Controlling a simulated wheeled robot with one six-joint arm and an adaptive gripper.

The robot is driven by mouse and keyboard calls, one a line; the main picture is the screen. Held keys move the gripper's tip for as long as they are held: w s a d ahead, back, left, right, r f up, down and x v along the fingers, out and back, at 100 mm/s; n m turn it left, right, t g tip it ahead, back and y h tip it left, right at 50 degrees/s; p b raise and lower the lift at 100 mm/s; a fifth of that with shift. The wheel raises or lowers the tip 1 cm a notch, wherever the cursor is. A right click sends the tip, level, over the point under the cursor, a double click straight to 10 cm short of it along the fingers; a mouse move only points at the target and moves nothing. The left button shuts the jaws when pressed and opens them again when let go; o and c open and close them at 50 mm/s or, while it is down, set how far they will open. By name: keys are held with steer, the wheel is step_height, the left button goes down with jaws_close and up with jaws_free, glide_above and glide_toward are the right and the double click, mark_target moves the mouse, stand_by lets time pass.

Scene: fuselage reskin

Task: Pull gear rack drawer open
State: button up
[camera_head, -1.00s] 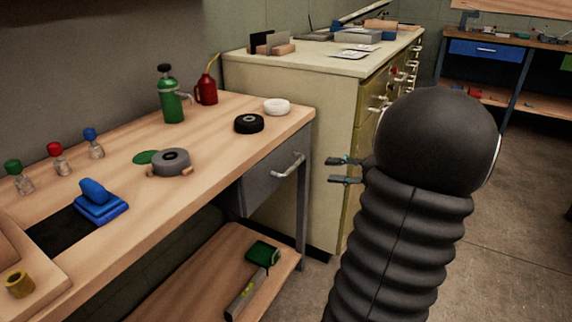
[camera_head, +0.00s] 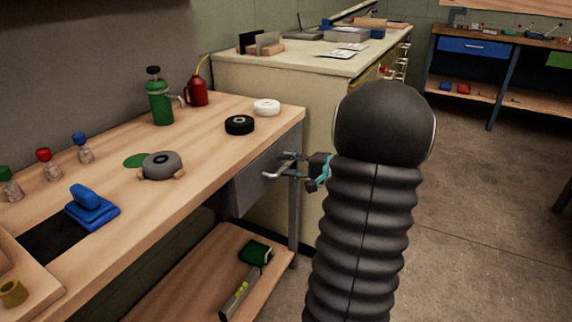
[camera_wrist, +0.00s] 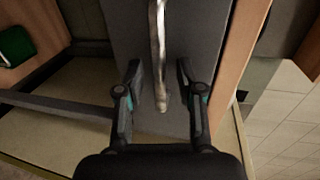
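The grey drawer (camera_head: 250,188) hangs under the right end of the wooden workbench, and its front looks closed. Its silver bar handle (camera_head: 277,172) sticks out from the front. My gripper (camera_head: 290,163) is at the right end of this handle in the head view. In the wrist view my gripper (camera_wrist: 159,70) is open, with one finger on each side of the handle (camera_wrist: 158,50). Gaps show between the handle and both fingers. The grey drawer front (camera_wrist: 188,45) lies just beyond the fingertips. My dark arm hides part of the cabinet behind.
The workbench (camera_head: 200,130) holds a green bottle (camera_head: 160,103), a red oil can (camera_head: 197,92), tape rolls and a blue tool (camera_head: 92,208). A lower shelf (camera_head: 190,270) is below. A cream cabinet (camera_head: 290,85) stands behind. Floor at right is clear.

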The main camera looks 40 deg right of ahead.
steer(key=shift+w+a+f, duration=0.1)
steer(key=shift+w+a, duration=0.05)
steer(key=shift+w, duration=0.25)
jaws_close()
steer(key=shift+s, duration=0.1)
